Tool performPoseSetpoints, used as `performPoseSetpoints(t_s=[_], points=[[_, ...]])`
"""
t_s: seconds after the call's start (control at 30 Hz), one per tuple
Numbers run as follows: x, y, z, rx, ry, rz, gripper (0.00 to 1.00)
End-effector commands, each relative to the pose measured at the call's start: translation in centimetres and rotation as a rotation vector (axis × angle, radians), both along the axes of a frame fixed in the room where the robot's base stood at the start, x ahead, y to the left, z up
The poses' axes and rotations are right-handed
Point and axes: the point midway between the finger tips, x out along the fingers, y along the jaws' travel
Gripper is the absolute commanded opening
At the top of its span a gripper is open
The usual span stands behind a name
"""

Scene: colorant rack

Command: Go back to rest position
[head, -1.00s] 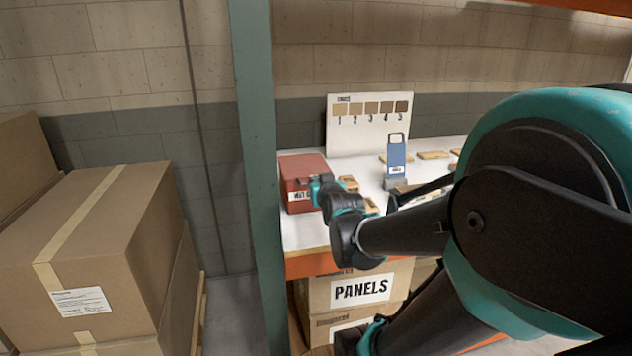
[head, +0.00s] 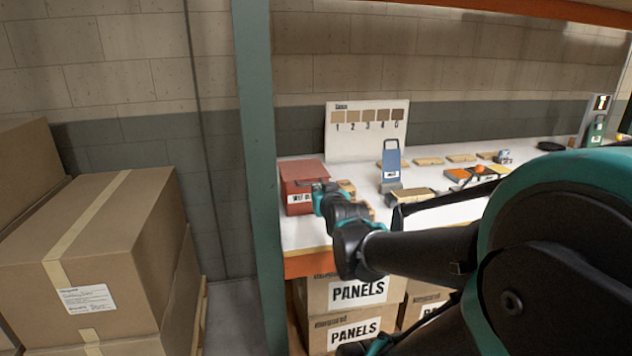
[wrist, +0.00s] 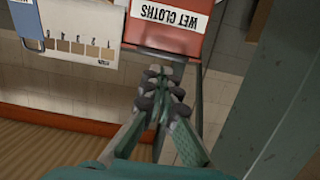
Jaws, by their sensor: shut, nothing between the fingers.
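My gripper (wrist: 160,95) is shut and empty in the wrist view, its fingertips together. The red box labelled "WET CLOTHS" (wrist: 160,40) is just beyond the fingertips there, and appears upside down. In the head view the red box (head: 301,174) stands at the left end of the white shelf. My gripper (head: 318,195) is in front of its right side in that view; whether it touches the box I cannot tell. My arm reaches in from the right and hides part of the shelf.
A green post (head: 258,180) stands just left of the shelf (head: 303,236). A numbered shade board (head: 366,146) leans at the back.

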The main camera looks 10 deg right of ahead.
Motion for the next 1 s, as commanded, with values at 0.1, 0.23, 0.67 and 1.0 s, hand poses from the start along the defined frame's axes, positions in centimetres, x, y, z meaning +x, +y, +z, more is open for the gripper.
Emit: performPoseSetpoints(t_s=[0.1, 0.23, 0.67, 1.0], points=[[-1.7, 0.0, -1.1, 0.002, 0.0, 0.0, 0.0], [-2.9, 0.0, -1.8, 0.0, 0.0, 0.0, 0.0], [-7.1, 1.5, -12.0, 0.011, 0.386, 0.049, 0.0], [-16.6, 1.2, -21.7, 0.008, 0.905, 0.02, 0.0]])
